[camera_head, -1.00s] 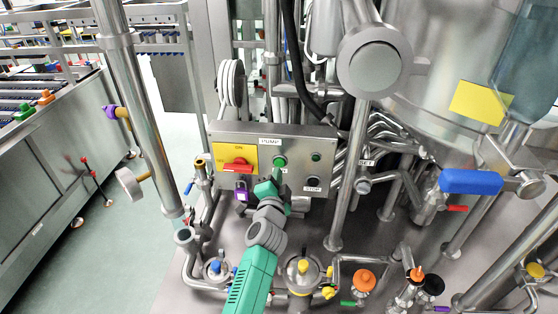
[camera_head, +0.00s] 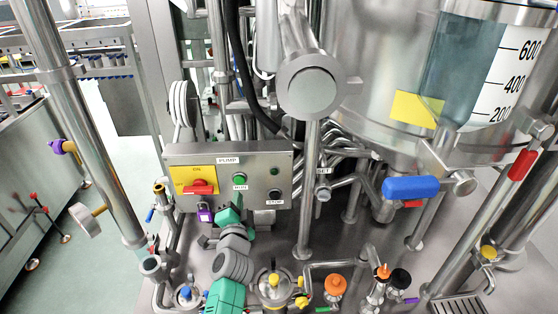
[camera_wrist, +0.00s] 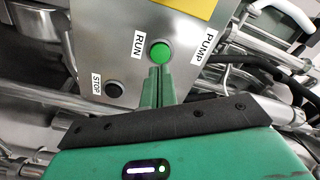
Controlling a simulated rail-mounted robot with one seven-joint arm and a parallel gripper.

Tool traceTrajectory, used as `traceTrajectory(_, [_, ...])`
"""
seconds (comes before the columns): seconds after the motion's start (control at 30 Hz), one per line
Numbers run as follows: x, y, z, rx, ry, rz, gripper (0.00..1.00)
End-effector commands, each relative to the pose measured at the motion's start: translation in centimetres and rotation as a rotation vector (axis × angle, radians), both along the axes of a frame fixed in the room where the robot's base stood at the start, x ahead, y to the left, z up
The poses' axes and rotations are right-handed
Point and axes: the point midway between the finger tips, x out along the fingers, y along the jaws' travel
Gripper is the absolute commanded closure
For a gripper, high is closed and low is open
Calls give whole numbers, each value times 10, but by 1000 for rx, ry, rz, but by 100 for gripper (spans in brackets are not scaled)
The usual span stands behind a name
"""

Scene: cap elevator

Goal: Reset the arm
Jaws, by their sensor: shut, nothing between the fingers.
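My gripper (camera_head: 236,202) is shut and empty, in front of the steel pump control panel (camera_head: 222,157). In the wrist view its green fingers (camera_wrist: 158,76) are together, with their tips just below the green RUN button (camera_wrist: 161,53). I cannot tell whether they touch it. In the head view the green button (camera_head: 240,176) shows just above the fingertips. My green arm comes up from the bottom edge.
The panel also has a red switch on a yellow plate (camera_head: 207,175) and a black STOP button (camera_head: 275,195). A blue-handled valve (camera_head: 411,188) and a tank with a scale (camera_head: 500,75) stand right. Pipes and small valves crowd below.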

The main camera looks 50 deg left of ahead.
Motion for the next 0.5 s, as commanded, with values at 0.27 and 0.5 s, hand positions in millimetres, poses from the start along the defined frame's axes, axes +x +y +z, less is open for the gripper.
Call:
traceTrajectory(0.27, [1,-1,1,-1,-3,-1,100])
traceTrajectory(0.5, [66,-107,72,-161,-228,-110,100])
